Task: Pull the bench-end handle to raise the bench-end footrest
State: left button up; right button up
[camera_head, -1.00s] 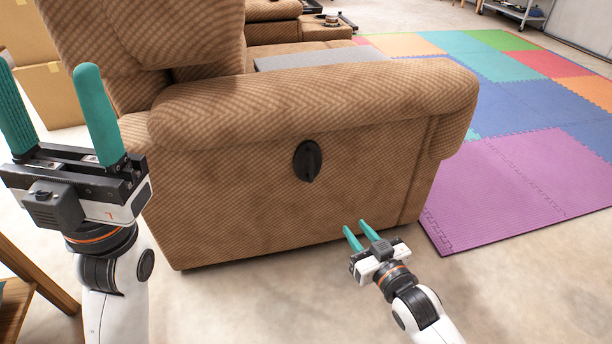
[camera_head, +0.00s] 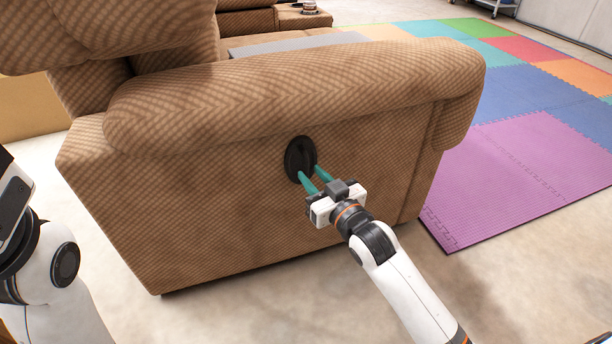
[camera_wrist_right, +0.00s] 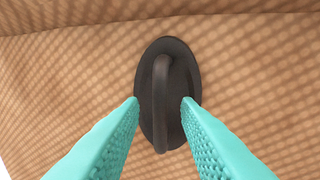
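The bench-end handle (camera_head: 300,158) is a dark oval recess plate with a raised grip bar, on the side panel of the brown patterned recliner bench (camera_head: 230,190). In the right wrist view the handle (camera_wrist_right: 161,95) shows its upright bar between my fingers. My right gripper (camera_head: 312,174) is open, its teal fingertips at the plate, one on each side of the bar with gaps visible. It also shows in the right wrist view (camera_wrist_right: 161,103). My left arm shows at the left edge of the head view, its fingers out of frame. The footrest is not visible.
The bench's padded armrest (camera_head: 300,90) overhangs the handle. A coloured foam mat (camera_head: 520,175) lies on the floor to the right. A cardboard box (camera_head: 30,105) stands at the left behind the bench. The concrete floor in front is clear.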

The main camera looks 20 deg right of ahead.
aim_at(307, 171)
jog(key=shift+b+x, duration=0.55)
jog(key=shift+x, duration=1.15)
grip_shut()
